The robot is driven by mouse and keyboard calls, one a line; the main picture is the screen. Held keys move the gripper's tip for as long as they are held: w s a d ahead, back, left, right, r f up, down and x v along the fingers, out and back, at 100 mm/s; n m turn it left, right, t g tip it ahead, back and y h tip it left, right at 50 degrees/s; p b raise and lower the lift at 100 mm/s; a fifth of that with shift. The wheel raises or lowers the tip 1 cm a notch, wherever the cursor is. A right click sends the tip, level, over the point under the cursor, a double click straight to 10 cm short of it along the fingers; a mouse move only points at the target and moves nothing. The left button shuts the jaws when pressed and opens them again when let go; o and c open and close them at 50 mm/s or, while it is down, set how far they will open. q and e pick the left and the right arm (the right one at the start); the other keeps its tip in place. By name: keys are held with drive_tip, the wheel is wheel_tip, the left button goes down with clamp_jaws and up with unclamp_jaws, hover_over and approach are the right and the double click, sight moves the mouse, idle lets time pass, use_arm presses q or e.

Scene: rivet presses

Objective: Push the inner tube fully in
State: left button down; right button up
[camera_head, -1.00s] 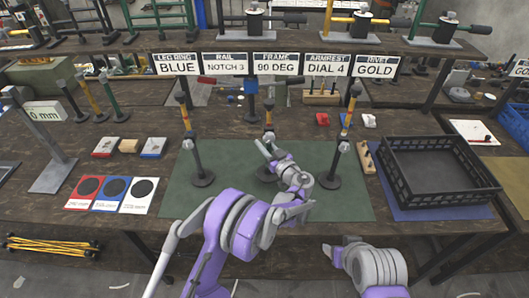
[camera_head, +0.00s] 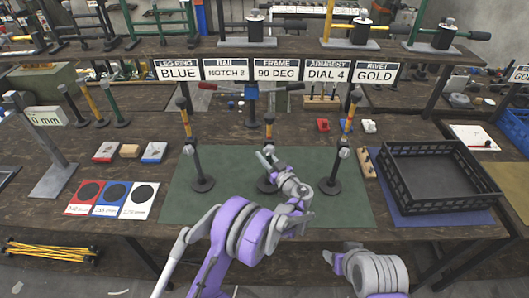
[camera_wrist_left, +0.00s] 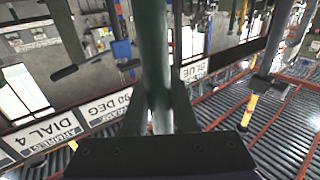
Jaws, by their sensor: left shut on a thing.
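Three upright posts stand on a green mat (camera_head: 350,210): a left post (camera_head: 197,165), a middle post (camera_head: 269,130) and a right post (camera_head: 337,168).
A black crate (camera_head: 435,200) stands to the right on a blue mat. Colour cards (camera_head: 111,198) and small blocks lie to the left. A row of label signs (camera_head: 277,70) hangs behind the posts. The front of the green mat is clear.

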idle(1.2)
drive_tip(key=shift+o, duration=1.1)
drive_tip(key=w+a+r+m+t+y, duration=0.2)
drive_tip(key=w+a+r+m+y, duration=0.2)
drive_tip(key=w+m, duration=0.6)
drive_tip(key=w+a+r+m+t+y, duration=0.2)
drive_tip(key=w+a+r+m+y, duration=0.25)
drive_tip(key=w+m, duration=0.5)
drive_tip(key=w+a+r+m+t+y, duration=0.25)
drive_tip(key=w+m+y, duration=0.35)
drive_tip(key=w, duration=0.6)
drive_tip(key=w+a+r+h, duration=0.1)
drive_tip(key=w+a, duration=0.7)
drive_tip(key=a, duration=0.1)
drive_tip(key=shift+m+g, duration=0.45)
